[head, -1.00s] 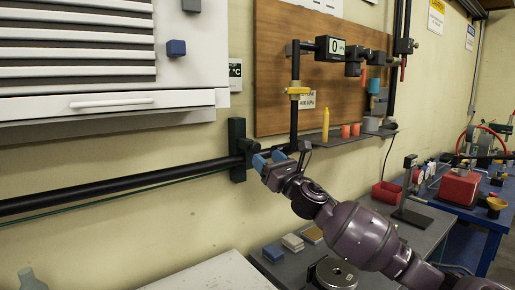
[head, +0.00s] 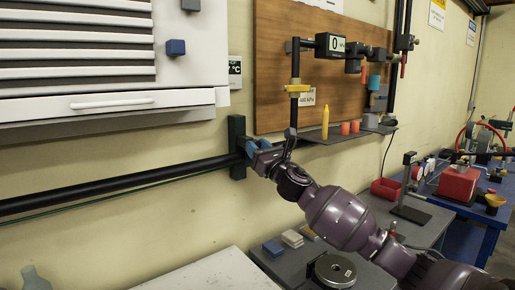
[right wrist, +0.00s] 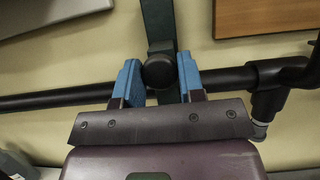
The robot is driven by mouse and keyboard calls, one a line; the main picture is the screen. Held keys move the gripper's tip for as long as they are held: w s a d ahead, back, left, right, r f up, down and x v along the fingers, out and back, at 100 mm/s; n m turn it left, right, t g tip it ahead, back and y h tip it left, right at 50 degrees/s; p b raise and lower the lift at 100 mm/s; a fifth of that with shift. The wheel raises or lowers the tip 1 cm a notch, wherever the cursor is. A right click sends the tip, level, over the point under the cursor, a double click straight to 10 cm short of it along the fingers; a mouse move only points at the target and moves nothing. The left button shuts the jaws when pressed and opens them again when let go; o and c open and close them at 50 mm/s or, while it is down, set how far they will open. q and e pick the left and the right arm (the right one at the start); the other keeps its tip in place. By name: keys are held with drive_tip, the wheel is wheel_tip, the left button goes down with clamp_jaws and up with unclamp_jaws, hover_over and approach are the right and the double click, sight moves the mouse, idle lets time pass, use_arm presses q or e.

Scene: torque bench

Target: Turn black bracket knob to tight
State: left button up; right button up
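The black bracket knob (right wrist: 158,72) is a round dark disc on the front of the dark bracket, seen in the right wrist view. The knob's tightness cannot be read. My left gripper is not in view.
A black rail (head: 120,184) runs left from the bracket. A wooden board (head: 275,60) with a gauge (head: 330,46) hangs above right, over a small shelf (head: 345,136) with yellow and red items. A grey bench (head: 420,232) stands below.

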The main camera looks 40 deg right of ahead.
drive_tip(key=c, duration=0.4)
use_arm(q)
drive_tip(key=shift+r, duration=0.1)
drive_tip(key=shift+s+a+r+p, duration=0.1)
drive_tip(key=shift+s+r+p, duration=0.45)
drive_tip(key=shift+p, duration=0.8)
use_arm(e)
drive_tip(key=shift+a+r+m+g+h, duration=0.1)
drive_tip(key=shift+m+g+h, duration=1)
drive_tip(key=shift+m, duration=3.4)
drive_tip(key=shift+r+m+g+h, duration=0.1)
drive_tip(key=shift+m+g+h, duration=0.4)
drive_tip(key=shift+m+g, duration=2.55)
drive_tip(key=shift+a+r+m+t+h, duration=0.15)
drive_tip(key=shift+m+h, duration=0.65)
drive_tip(key=shift+m, duration=5.15)
drive_tip(key=shift+d, duration=0.1)
